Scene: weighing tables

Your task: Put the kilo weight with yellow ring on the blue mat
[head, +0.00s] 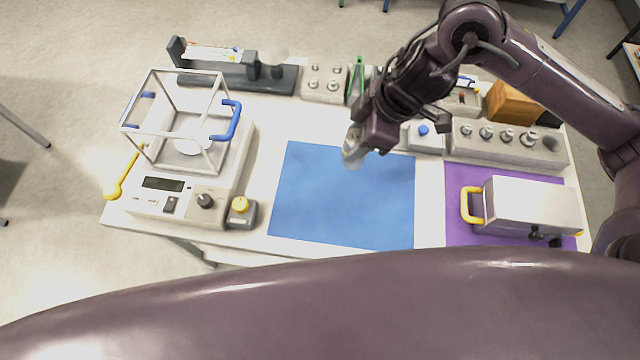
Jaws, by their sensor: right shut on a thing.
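The blue mat (340,205) lies flat in the middle of the white table, and nothing stands on its bare part. My right gripper (357,150) is over the mat's far edge, its arm coming in from the right. It is shut on a pale silvery thing (351,156), probably the kilo weight. The gripper hides much of this thing, and I cannot make out a yellow ring on it. I cannot tell its exact height above the mat. My left gripper is not in view.
A balance (160,202) with a glass case stands left of the mat, beside a yellow-knobbed block (241,211). A weight block (510,151) with several weights stands at right. A white box (530,205) with a yellow handle sits on a purple mat (457,178).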

